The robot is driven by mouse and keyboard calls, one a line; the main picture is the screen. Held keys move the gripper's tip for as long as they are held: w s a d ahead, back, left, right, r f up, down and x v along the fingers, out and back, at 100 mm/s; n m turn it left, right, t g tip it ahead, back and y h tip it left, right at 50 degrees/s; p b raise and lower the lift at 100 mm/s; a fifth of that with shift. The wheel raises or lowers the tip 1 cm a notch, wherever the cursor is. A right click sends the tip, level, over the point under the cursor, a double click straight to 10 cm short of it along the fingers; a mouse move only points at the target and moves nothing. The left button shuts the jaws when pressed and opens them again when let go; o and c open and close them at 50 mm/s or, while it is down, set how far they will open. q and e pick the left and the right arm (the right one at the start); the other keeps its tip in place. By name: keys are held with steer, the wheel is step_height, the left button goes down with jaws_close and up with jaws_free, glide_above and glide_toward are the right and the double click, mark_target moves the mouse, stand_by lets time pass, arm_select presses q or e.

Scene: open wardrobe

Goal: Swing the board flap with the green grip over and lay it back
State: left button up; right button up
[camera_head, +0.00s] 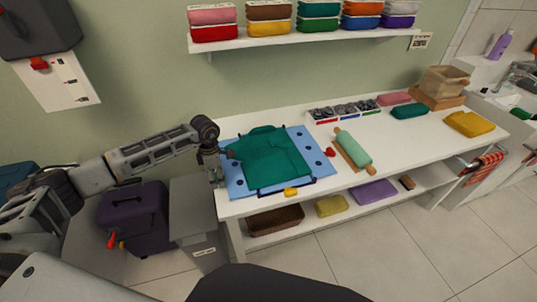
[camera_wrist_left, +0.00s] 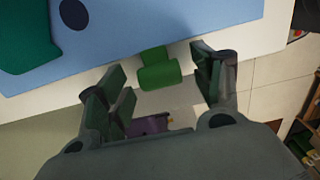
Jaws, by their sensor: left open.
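The blue folding board (camera_head: 237,187) lies flat on the white table, with a dark green shirt (camera_head: 275,158) spread on it. A red grip (camera_head: 330,152) is at its right edge and a yellow grip (camera_head: 291,191) at its front edge. My left gripper (camera_head: 214,170) is low at the board's left edge. In the left wrist view the open left gripper (camera_wrist_left: 160,82) has its fingers on either side of the green grip (camera_wrist_left: 158,69), with gaps visible. The green grip is mostly hidden by the gripper in the head view. My right gripper is out of view.
A rolling pin (camera_head: 353,146) lies right of the board. Behind it is a tray of small items (camera_head: 343,110). Folded cloths (camera_head: 409,111) lie further right. A shelf with stacked folded cloths (camera_head: 290,39) hangs above. A purple box (camera_head: 135,218) stands left of the table.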

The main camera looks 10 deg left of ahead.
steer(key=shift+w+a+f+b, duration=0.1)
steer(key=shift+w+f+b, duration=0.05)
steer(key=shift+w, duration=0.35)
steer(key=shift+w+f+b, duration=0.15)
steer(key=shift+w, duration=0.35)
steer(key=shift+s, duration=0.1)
